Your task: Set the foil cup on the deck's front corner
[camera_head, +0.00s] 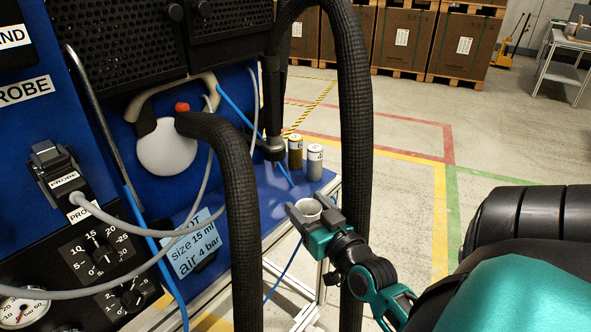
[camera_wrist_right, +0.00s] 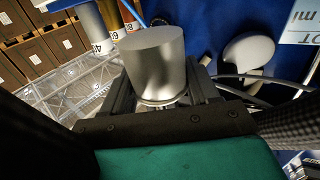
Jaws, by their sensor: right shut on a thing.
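My right gripper (camera_head: 314,211) is shut on a small silvery foil cup (camera_head: 309,208), beside the front edge of the blue deck (camera_head: 265,195). In the right wrist view the cup (camera_wrist_right: 156,60) fills the space between the dark fingers, its side facing the camera. In the head view the cup's open rim faces up, and there is a gap between it and the machine's panel. I cannot tell whether the cup touches the deck. My left gripper is not in view.
Thick black hoses (camera_head: 240,200) hang in front of the deck. A white float-like disc (camera_head: 168,148) and a label card (camera_head: 190,243) are on the panel side.

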